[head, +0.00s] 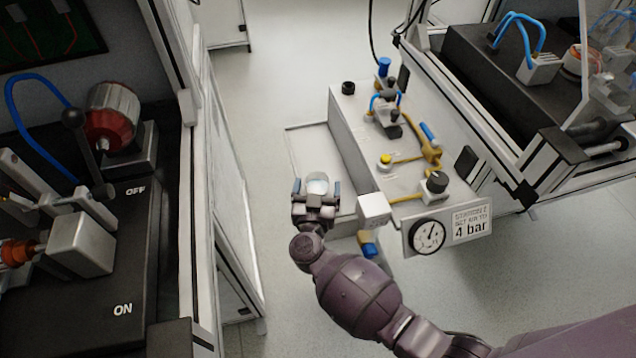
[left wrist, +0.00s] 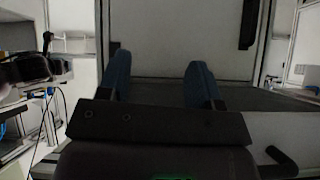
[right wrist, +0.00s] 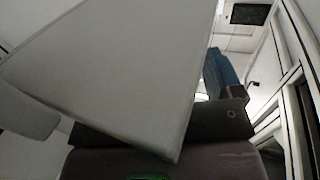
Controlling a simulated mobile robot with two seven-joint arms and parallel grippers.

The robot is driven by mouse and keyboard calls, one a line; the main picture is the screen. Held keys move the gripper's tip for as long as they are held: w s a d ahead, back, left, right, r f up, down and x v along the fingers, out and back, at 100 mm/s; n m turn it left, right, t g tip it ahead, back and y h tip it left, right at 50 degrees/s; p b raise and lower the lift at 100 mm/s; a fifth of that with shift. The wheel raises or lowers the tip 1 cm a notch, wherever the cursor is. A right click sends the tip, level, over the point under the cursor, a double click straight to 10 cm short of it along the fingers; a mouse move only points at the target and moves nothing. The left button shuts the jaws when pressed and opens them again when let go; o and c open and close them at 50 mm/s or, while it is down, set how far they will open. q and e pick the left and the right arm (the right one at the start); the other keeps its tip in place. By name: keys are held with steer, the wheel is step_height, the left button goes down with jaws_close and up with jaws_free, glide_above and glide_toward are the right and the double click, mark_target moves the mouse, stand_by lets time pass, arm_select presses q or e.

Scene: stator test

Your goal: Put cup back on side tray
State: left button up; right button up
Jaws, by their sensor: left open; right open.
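A small pale cup (head: 317,183) shows in the head view over the side tray (head: 305,146), a flat light shelf left of the grey pneumatic box. My right gripper (head: 317,190) is open, with its blue fingers on either side of the cup. I cannot tell whether the cup rests on the tray. In the right wrist view a large grey surface hides most of the scene, and only one blue finger (right wrist: 222,78) shows clearly. My left gripper (left wrist: 160,80) is open and empty in the left wrist view, and outside the head view.
The grey box (head: 350,135) with valves, yellow hoses and a gauge (head: 428,236) stands right of the tray. A small white block (head: 374,209) sits close to my right gripper. A framed machine (head: 90,250) fills the left side. Floor is clear beyond the tray.

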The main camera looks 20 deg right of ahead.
arm_select(q)
steer(key=shift+s+a+r+p, duration=0.1)
steer(key=shift+s+r+p, duration=0.3)
steer(key=shift+p, duration=0.45)
arm_select(e)
steer(key=v, duration=1)
steer(key=shift+s+a, duration=0.15)
steer(key=shift+s, duration=0.15)
arm_select(q)
steer(key=shift+w, duration=0.2)
arm_select(e)
steer(key=shift+r, duration=0.1)
steer(key=shift+s, duration=0.1)
